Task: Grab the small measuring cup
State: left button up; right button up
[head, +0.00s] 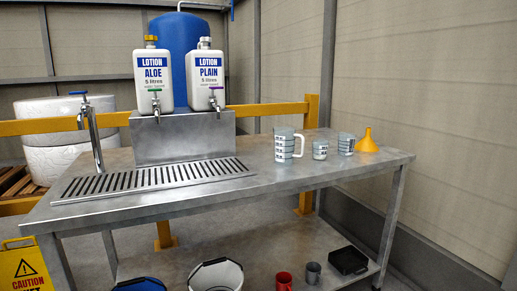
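Three clear, marked measuring vessels stand upright on the right part of the steel table (235,190). The small measuring cup (320,150) is the shortest and stands in the middle of the three. A large measuring jug (282,145) with a white handle is to its left. A medium measuring cup (346,144) is to its right and a little behind. There appear to be gaps between them. Neither of my grippers shows in the head view.
An orange funnel (367,142) stands at the far right. Lotion jugs labelled ALOE (153,80) and PLAIN (205,80) sit on a steel stand behind a drain grate (150,180). A tap (92,135) rises at the left. The table's front right is clear.

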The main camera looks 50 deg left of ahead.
aim_at(319, 146)
jog(key=u, duration=1.05)
jog(key=i+l, duration=0.2)
jog(key=j+u, duration=0.05)
